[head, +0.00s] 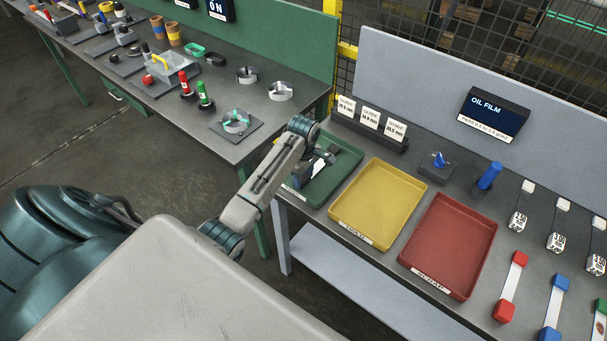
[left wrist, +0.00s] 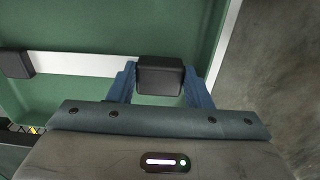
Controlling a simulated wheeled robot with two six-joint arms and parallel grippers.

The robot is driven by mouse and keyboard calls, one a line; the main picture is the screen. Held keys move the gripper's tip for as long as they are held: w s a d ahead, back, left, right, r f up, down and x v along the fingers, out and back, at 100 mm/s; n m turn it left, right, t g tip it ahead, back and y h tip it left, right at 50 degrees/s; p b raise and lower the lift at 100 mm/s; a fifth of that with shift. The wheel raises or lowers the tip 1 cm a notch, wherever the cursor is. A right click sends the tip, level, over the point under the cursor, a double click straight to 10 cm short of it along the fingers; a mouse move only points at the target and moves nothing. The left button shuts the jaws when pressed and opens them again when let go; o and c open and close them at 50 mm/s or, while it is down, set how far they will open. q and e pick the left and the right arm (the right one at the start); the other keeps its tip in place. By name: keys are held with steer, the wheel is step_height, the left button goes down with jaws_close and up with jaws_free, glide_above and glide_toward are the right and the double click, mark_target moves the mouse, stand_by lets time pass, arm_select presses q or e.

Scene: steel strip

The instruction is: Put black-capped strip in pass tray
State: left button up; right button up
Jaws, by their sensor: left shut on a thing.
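In the left wrist view, my left gripper (left wrist: 160,85) is shut on the near black cap (left wrist: 160,75) of the black-capped strip, with a blue finger on each side. The pale strip (left wrist: 88,63) runs left to its other black cap (left wrist: 17,64). The strip is over or on the floor of the green tray (left wrist: 105,22); I cannot tell if it touches. In the head view, my left gripper (head: 312,172) is down at the green tray (head: 338,180), and my arm partly hides it. My right gripper is not in view.
A yellow tray (head: 380,203) and a red tray (head: 450,245) marked scrap stand to the right of the green one. Gauge blocks (head: 370,125) stand behind it. Red-capped (head: 512,285) and blue-capped (head: 555,305) strips lie at the right. A second table (head: 225,95) stands left.

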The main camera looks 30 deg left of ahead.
arm_select(q)
steer(key=shift+f, duration=0.2)
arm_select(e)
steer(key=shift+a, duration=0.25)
arm_select(q)
steer(key=o, duration=1.1)
steer(key=shift+f, duration=0.1)
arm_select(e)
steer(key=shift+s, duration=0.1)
arm_select(q)
step_height(320, 180, up, 8)
steer(key=b, duration=0.2)
steer(key=shift+f+b, duration=0.1)
steer(key=shift+b, duration=0.3)
steer(key=shift+r+p, duration=0.85)
steer(key=shift+r, duration=0.75)
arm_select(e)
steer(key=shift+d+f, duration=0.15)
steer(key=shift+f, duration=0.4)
